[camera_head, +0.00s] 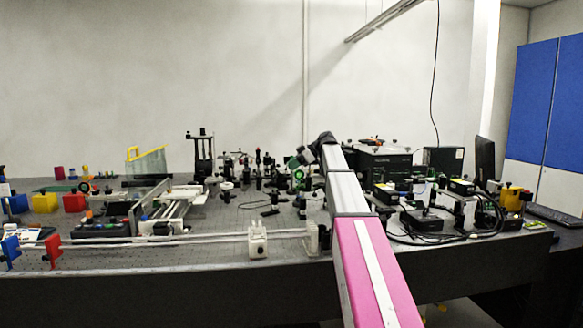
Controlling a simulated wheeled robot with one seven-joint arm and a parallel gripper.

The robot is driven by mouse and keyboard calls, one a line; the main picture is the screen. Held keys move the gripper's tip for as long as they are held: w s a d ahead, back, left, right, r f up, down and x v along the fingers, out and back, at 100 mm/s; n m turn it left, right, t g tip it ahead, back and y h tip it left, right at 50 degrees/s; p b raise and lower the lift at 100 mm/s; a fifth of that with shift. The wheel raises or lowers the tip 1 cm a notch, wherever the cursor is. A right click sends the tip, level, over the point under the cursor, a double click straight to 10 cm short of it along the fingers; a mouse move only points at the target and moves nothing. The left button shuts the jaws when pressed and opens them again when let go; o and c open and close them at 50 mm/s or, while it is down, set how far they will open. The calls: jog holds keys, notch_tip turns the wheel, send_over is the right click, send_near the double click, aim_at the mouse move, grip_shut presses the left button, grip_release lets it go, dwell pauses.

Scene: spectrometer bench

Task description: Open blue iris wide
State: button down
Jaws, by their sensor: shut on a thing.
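I cannot pick out the blue iris for certain. A blue upright piece (11,250) stands at the far left front by the long rail, but I cannot tell whether it is an iris. My gripper (302,158) is at the end of my arm, over the middle of the bench, far from that blue piece. It is small and dark here. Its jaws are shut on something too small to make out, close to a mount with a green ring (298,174). My arm hides part of the bench behind and right of it.
The dark bench (180,285) is crowded with posts and optics in the middle. A red upright piece (53,250) and a white block (257,240) stand along the front rail. A black box (385,165) and cables fill the right side.

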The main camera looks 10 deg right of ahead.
jog(key=d+y, duration=0.1)
jog(key=y, duration=0.2)
jog(key=d+y, duration=0.1)
jog(key=y, duration=0.1)
jog(key=shift+d+r+m, duration=0.25)
jog(key=shift+d+m, duration=0.05)
jog(key=y, duration=0.1)
jog(key=d+t+y, duration=0.1)
jog(key=y, duration=0.1)
jog(key=d+m+y, duration=0.1)
jog(key=y, duration=0.1)
jog(key=shift+d+f+t, duration=0.15)
jog(key=shift+t, duration=0.15)
jog(key=shift+y, duration=0.4)
jog(key=c, duration=1.1)
grip_release()
